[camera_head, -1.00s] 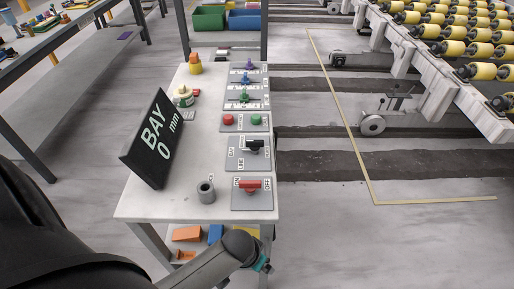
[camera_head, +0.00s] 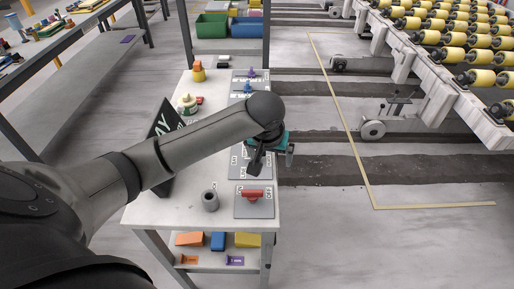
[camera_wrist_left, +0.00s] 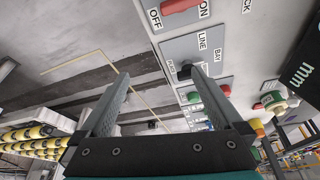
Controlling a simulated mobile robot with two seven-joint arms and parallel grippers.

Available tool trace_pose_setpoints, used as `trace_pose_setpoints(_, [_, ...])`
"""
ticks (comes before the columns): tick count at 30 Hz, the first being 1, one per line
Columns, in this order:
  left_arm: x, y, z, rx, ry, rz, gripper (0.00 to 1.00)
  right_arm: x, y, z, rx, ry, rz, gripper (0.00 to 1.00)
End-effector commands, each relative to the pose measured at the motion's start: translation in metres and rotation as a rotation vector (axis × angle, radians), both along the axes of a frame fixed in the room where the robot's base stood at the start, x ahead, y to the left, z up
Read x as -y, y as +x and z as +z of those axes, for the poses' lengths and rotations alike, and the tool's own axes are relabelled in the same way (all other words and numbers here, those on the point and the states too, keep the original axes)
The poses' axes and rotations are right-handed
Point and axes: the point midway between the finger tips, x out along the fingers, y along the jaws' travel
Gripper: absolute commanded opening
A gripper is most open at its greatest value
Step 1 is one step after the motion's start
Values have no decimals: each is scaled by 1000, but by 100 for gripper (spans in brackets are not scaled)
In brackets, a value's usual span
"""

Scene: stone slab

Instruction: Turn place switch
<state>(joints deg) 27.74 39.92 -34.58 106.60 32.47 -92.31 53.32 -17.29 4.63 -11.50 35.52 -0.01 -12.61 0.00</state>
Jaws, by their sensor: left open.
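The place switch is a black knob (camera_wrist_left: 184,72) on a grey plate with LINE and BAY labels (camera_wrist_left: 195,48), seen in the left wrist view beside the right-hand fingertip. I cannot tell whether they touch. In the head view its plate (camera_head: 240,172) is partly covered by my left gripper (camera_head: 268,164), and the knob is hard to tell from the gripper. My left gripper (camera_wrist_left: 160,74) is open, with nothing seen between its fingers. My right gripper is not in view.
The red ON/OFF switch (camera_head: 252,194) is on the nearer plate, beside a grey cup (camera_head: 210,200). The BAY sign (camera_head: 165,120) is partly behind my arm. Red (camera_wrist_left: 226,90) and green (camera_wrist_left: 193,97) buttons lie beyond the place switch.

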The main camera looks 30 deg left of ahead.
Motion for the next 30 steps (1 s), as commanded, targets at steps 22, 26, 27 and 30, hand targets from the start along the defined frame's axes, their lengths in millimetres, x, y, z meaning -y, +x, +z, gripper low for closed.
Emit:
trace_pose_setpoints(22, [-68,47,-3,25,22,251,100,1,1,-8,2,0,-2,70])
trace_pose_setpoints(26, [-72,54,-25,26,20,249,100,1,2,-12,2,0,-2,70])
trace_pose_setpoints(27, [-74,57,-31,26,20,250,100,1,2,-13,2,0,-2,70])
trace_pose_setpoints(30, [-78,62,-47,26,22,248,100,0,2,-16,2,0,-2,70])
